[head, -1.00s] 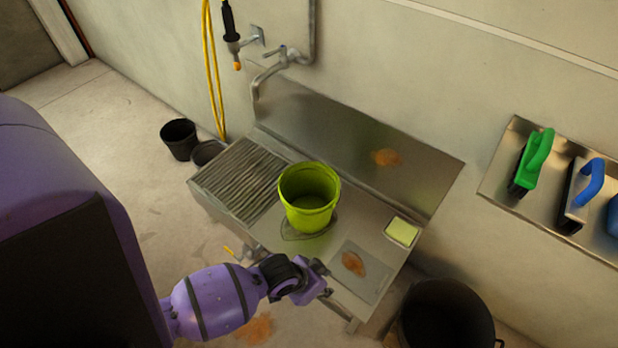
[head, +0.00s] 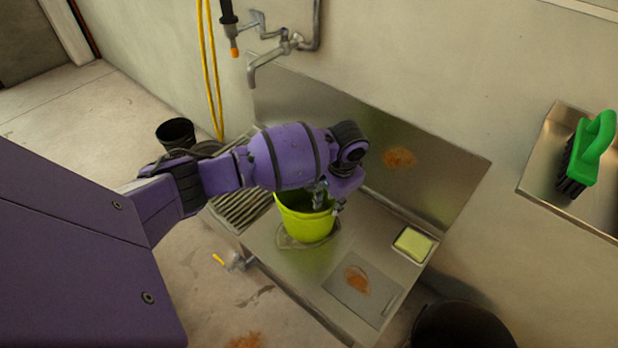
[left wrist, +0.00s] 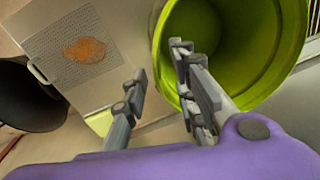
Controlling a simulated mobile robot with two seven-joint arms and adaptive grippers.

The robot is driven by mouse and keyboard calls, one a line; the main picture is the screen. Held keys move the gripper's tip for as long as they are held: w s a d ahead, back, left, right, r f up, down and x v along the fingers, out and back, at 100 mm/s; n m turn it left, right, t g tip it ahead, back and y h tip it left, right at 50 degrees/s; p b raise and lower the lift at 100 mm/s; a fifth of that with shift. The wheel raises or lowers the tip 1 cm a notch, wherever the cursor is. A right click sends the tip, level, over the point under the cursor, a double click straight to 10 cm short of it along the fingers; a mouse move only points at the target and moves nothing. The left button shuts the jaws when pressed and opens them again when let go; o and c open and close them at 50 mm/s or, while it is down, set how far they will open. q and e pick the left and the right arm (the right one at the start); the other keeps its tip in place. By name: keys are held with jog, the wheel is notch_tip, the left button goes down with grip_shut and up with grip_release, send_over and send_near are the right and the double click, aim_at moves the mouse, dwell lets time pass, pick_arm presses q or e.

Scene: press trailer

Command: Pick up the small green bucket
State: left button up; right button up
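The small green bucket (head: 304,226) stands upright on the steel sink counter (head: 270,255). In the left wrist view its round opening and inner wall (left wrist: 270,40) face the camera. My left gripper (head: 330,201) is over the bucket's right rim, coming down from above. In the left wrist view the left gripper (left wrist: 161,65) is open, with one finger over the bucket's inside and the other outside, the rim lying between them. My arm hides the bucket's back rim in the head view. My right gripper is in no view.
A yellow-green sponge (head: 413,243) lies at the counter's right end, near a grey plate (head: 345,290) with a rust stain. A wall faucet (head: 280,48) hangs behind. A black bin (head: 460,328) stands at lower right. A green brush (head: 592,150) sits on a wall shelf.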

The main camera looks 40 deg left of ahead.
aim_at(329, 213)
pick_arm(q)
jog(key=f, duration=0.2)
jog(key=f+b, duration=0.1)
jog(key=f, duration=0.1)
jog(key=f+b, duration=0.1)
jog(key=f, duration=0.1)
jog(key=shift+a+f, duration=0.25)
jog(key=shift+a, duration=0.05)
jog(key=shift+w+f, duration=0.1)
jog(key=shift+c, duration=0.4)
grip_shut()
